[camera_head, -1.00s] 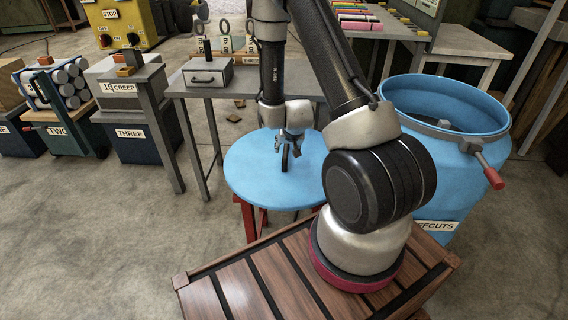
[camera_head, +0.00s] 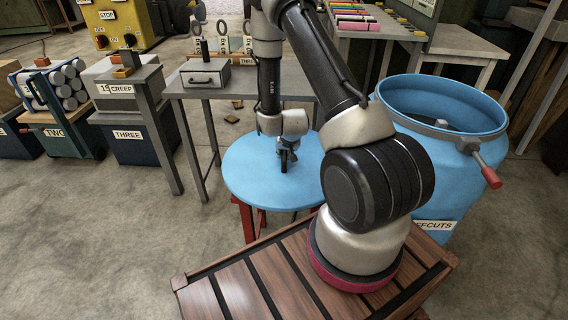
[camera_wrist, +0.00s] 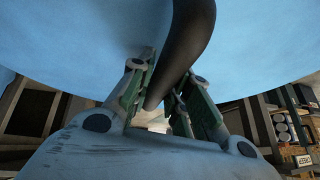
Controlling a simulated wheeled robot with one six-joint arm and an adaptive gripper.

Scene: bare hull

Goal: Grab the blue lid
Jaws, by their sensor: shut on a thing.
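The blue lid (camera_head: 250,178) is a wide round disc lying flat over a red-legged stand, and a dark curved handle (camera_head: 284,163) rises from its middle. My gripper (camera_head: 286,152) is over the lid's middle, pointing down, with its fingers at the handle. In the wrist view, the black handle (camera_wrist: 190,40) passes between the two fingers of my gripper (camera_wrist: 165,92), which are shut on it. The blue lid (camera_wrist: 80,40) fills the upper part of that view. The arm's wrist partly hides the fingertips in the head view.
A blue drum (camera_head: 440,105) labelled OFFCUTS, with a red-handled clamp, stands right of the lid. A grey table (camera_head: 185,88) with a small drawer box (camera_head: 205,75) stands behind. A slatted wooden surface (camera_head: 250,275) lies in front.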

